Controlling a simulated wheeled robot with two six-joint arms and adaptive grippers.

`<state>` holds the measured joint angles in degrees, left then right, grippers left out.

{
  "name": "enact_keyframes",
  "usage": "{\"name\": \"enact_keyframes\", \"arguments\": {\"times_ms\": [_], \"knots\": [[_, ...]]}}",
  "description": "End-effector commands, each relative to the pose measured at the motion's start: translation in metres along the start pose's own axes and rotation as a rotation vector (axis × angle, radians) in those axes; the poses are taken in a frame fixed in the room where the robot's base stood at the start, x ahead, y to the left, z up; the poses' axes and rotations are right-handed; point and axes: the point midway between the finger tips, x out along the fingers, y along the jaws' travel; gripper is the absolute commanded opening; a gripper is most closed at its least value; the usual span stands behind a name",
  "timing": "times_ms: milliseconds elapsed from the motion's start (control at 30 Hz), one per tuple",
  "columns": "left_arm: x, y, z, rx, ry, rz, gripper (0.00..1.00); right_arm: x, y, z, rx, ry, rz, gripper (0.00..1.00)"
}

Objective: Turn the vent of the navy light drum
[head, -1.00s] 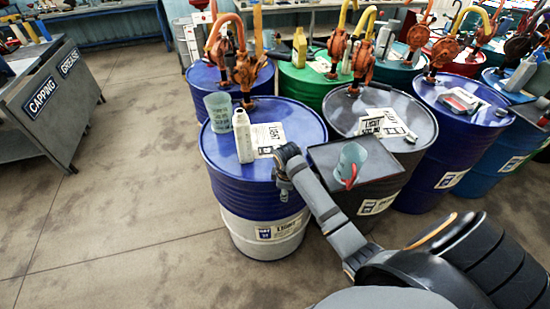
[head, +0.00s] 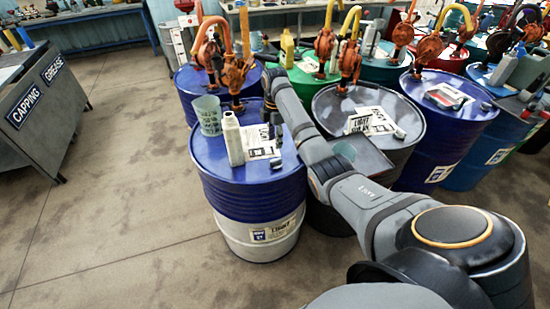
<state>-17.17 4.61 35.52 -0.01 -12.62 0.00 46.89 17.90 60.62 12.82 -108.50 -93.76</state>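The navy light drum (head: 215,170) stands upright in the centre, blue above and white below. A small dark fitting, apparently its vent (head: 275,163), is on the lid near the front right of the white label sheet (head: 259,140). My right gripper (head: 272,127) points down over the right part of this lid, behind the fitting and apart from it. Its fingers are small and dark here, so their opening and any contact with the lid are unclear. My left gripper is out of view.
A white bottle (head: 233,140) and a translucent measuring jug (head: 208,116) stand on the left of the lid. Orange hand pumps (head: 236,72) rise behind. A dark tray (head: 372,158) at right is partly hidden by my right arm. The floor at left is clear.

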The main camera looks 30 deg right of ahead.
Motion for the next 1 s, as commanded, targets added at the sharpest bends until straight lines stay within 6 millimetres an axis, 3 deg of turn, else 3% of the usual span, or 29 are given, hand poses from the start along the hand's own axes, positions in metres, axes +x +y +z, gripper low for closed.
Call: {"name": "enact_keyframes", "arguments": {"times_ms": [500,867,1000], "knots": [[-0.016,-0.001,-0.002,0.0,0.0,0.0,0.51,0.093,-0.001,-0.001,0.002,0.0,-0.003,0.38],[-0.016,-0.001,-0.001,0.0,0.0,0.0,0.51,0.102,-0.001,-0.001,0.001,-0.001,0.001,0.38],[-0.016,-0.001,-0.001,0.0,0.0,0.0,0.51,0.102,-0.001,-0.001,0.002,-0.001,0.0,0.21]]}}
